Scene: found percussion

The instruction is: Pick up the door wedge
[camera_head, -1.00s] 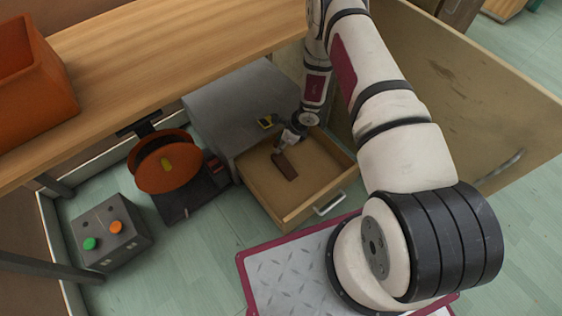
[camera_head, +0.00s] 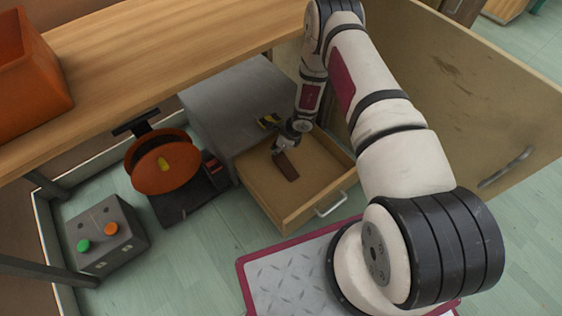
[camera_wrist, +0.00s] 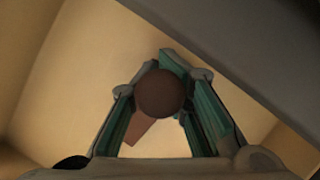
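The brown piece that I take for the door wedge (camera_head: 289,167) lies in the open wooden drawer (camera_head: 262,198), towards its back left. My gripper (camera_head: 279,149) is down in the drawer at the wedge's far end. In the wrist view my gripper (camera_wrist: 163,62) has its two fingers slanting inward, with the tips near each other. A dark brown rounded shape (camera_wrist: 160,93) shows between them, and a redder brown part (camera_wrist: 139,130) reaches down to the left. I cannot tell whether the fingers press on the wedge.
The grey cabinet (camera_head: 215,100) overhangs the drawer's back. The wooden worktop (camera_head: 170,50) is above on the left. An orange reel (camera_head: 165,163) and a grey button box (camera_head: 105,233) stand left of the drawer.

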